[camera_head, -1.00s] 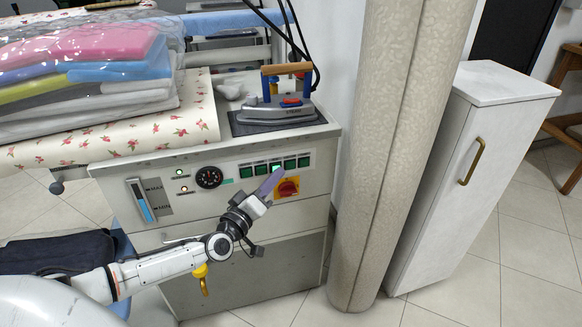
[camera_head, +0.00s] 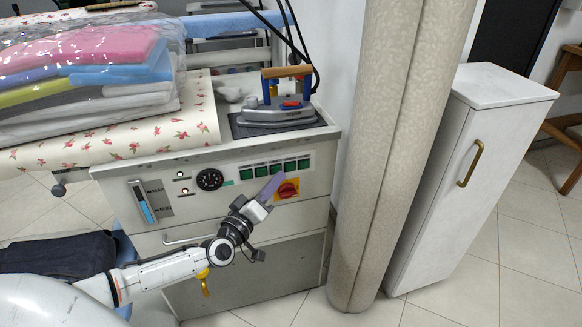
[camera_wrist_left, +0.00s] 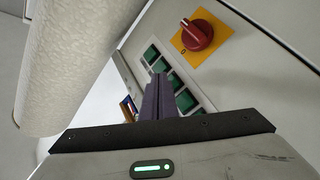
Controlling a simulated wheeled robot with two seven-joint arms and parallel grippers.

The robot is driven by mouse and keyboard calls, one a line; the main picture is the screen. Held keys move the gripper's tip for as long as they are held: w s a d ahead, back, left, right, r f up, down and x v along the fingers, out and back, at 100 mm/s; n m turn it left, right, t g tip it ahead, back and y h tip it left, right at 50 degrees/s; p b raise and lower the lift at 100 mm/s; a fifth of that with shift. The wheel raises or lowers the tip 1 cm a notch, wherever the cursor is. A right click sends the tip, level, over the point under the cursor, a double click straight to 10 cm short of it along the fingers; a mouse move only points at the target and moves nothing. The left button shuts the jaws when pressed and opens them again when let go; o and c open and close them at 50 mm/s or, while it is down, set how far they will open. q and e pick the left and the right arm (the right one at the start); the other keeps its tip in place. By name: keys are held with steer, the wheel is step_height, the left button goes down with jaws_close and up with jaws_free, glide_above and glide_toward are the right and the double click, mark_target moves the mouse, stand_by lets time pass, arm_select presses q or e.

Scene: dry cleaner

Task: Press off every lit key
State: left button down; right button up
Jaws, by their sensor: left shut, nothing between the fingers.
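A row of several green keys (camera_head: 261,171) is on the white machine's front panel. All the keys that I can see look dark green, and none glows clearly. In the left wrist view the keys (camera_wrist_left: 185,101) run diagonally, partly hidden behind the fingers. My left gripper (camera_head: 279,177) is shut and empty, its purple fingers pointing up at the panel just below the middle keys. The shut fingertips also show in the left wrist view (camera_wrist_left: 159,80), over the key row. I cannot tell whether they touch a key. My right gripper is not in view.
A red rotary knob (camera_head: 288,190) on a yellow plate sits just below the keys. A dial (camera_head: 210,180) and two small lamps are to the left. An iron (camera_head: 277,109) stands on top. A tall fabric roll (camera_head: 375,150) and white cabinet (camera_head: 480,140) stand right.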

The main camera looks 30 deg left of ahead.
arm_select(q)
steer(key=s+d+p, duration=0.4)
steer(key=shift+d, duration=0.3)
stand_by(0.3)
stand_by(1.2)
